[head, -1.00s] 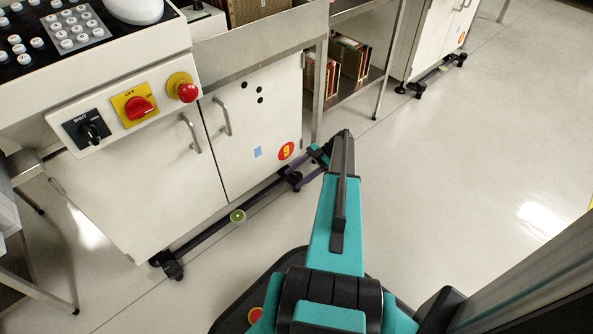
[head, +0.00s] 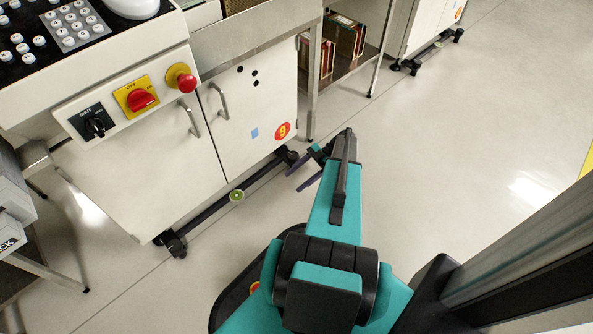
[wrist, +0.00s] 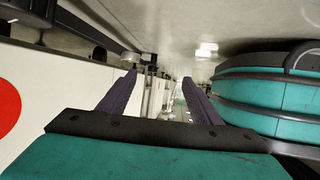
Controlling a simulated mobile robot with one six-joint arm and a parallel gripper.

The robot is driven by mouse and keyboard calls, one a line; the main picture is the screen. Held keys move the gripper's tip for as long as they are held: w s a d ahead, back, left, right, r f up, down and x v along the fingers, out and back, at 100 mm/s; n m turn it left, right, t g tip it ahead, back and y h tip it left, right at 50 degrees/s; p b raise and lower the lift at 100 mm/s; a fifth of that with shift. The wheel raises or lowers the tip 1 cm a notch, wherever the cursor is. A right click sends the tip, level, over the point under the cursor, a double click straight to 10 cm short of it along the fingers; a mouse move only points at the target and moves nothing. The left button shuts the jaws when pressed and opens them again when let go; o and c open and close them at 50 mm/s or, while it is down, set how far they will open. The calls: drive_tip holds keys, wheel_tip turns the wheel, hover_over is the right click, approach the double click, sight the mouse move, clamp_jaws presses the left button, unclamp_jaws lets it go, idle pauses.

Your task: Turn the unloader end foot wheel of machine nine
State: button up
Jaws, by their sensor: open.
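I cannot tell which end is the unloader end. My gripper (head: 294,181) is open and empty, its purple fingers low beside the far foot, apart from the bar.
A red emergency button (head: 181,78), a red rotary switch (head: 139,98) and a black switch (head: 95,123) are on the machine's front. A metal shelf with binders (head: 345,38) stands beyond, then another white cabinet (head: 425,28). The floor at right (head: 460,130) is clear.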

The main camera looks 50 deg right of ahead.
drive_tip(key=shift+s+a, duration=0.25)
drive_tip(key=shift+s, duration=0.05)
drive_tip(key=shift+w, duration=0.1)
drive_tip(key=w+d+f+m+t+h+p, duration=0.1)
drive_tip(key=w+d+m+t+h+p, duration=0.1)
drive_tip(key=w+d+m+t+h, duration=0.35)
drive_tip(key=s+d+r+m+t+h+p, duration=0.1)
drive_tip(key=s+d+m+t+h+p, duration=0.1)
drive_tip(key=d, duration=0.8)
drive_tip(key=s+m+t, duration=0.1)
drive_tip(key=s+m, duration=0.1)
drive_tip(key=s, duration=0.1)
drive_tip(key=shift+r+m, duration=0.2)
drive_tip(key=shift+m, duration=0.15)
drive_tip(key=shift+a+f, duration=0.1)
